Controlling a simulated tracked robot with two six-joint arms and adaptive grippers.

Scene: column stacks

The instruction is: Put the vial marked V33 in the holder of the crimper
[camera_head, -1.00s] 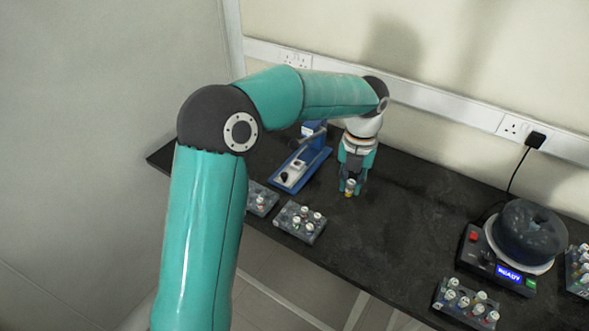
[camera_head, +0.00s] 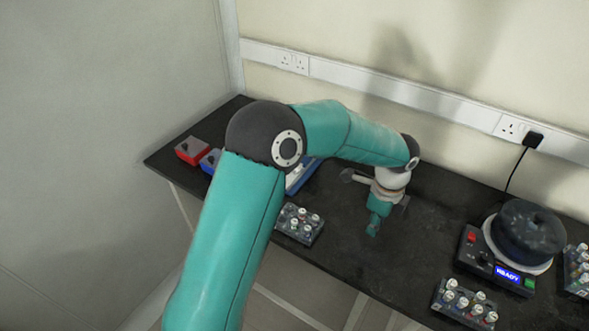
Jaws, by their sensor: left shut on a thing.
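My left gripper (camera_head: 373,231) is over the dark bench, right of the crimper, seen edge-on with its fingers pointing down. It is shut on a small vial that the fingers hide in this view; no marking can be read. The crimper (camera_head: 301,177) has a blue base, and my left arm covers most of it. Its holder cannot be made out. The gripper is apart from the crimper. My right gripper is not in view.
A grey rack (camera_head: 291,236) with several capped vials stands near the front edge. Red (camera_head: 192,151) and blue (camera_head: 209,161) boxes are at the left. A centrifuge-like device (camera_head: 500,262) reading READY and more vial racks (camera_head: 462,305) are at the right. The bench between is clear.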

